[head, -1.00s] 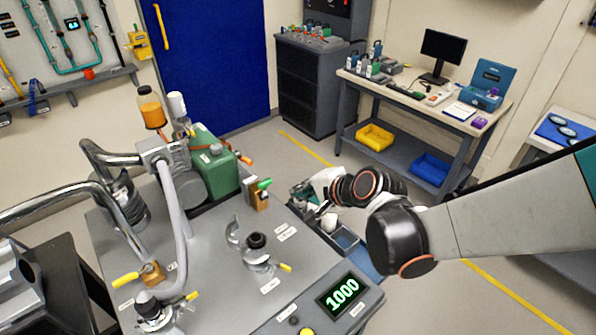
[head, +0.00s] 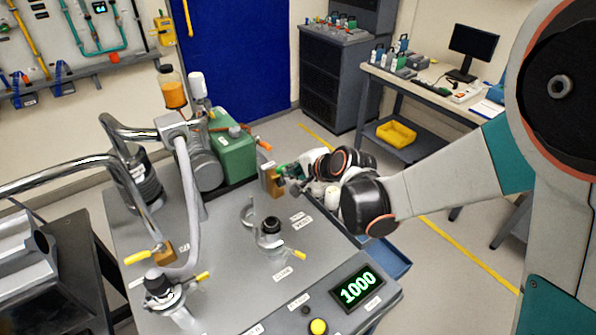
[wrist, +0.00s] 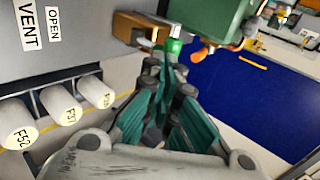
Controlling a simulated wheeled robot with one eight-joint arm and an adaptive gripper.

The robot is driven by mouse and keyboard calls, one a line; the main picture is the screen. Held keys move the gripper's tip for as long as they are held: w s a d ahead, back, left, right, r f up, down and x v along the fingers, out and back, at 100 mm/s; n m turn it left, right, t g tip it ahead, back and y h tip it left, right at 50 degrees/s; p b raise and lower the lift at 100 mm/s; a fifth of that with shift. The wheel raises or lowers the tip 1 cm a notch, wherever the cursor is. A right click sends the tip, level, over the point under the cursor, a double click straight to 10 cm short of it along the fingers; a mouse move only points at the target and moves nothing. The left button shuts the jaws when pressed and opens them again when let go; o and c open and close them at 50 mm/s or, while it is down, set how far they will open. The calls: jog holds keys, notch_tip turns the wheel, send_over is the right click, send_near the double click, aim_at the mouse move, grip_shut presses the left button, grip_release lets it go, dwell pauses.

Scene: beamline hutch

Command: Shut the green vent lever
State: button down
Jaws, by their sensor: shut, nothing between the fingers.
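The green vent lever (head: 268,166) sits on a brass valve block (head: 273,186) near the back right of the grey bench top. In the wrist view the lever (wrist: 173,47) shows as a short green piece beside the brass block (wrist: 138,27), just beyond my fingertips. My gripper (head: 288,179) is at the right side of the valve in the head view. In the wrist view its teal fingers (wrist: 168,68) are together and empty, with the tips close to the lever. I cannot tell if they touch it. Labels reading VENT and OPEN (wrist: 54,24) are on the bench.
A green box-shaped pump (head: 235,155) stands behind the valve, with an orange-tipped part close by in the wrist view (wrist: 200,53). A capped flange fitting (head: 270,235) is in front. White cylinders (wrist: 62,107) line the bench side. A display reads 1000 (head: 358,288).

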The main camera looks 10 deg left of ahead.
dwell(0.3)
jog(key=shift+w+a+r+g+h+p, duration=0.2)
jog(key=shift+g+h+p, duration=0.1)
jog(key=shift+p, duration=0.1)
jog(key=shift+w+a+r+g+h+p, duration=0.3)
jog(key=shift+a+g+h+p, duration=0.1)
jog(key=shift+p, duration=0.2)
jog(key=shift+w+a+r+g+h+p, duration=0.2)
jog(key=shift+w+a+g+h+p, duration=0.3)
jog(key=shift+a+h+p, duration=0.1)
jog(key=shift+w+a+r+g+h+p, duration=0.15)
jog(key=shift+w+a+g+h+p, duration=0.2)
jog(key=shift+a+g+h+p, duration=0.2)
jog(key=shift+w+a+f+g+h+p, duration=0.2)
jog(key=shift+w+a+g+h+p, duration=0.3)
jog(key=shift+w+a+g+h, duration=0.6)
jog(key=shift+w+a+f+h, duration=0.1)
jog(key=shift+w+a+h, duration=0.05)
jog(key=shift+h, duration=0.1)
jog(key=shift+a, duration=0.1)
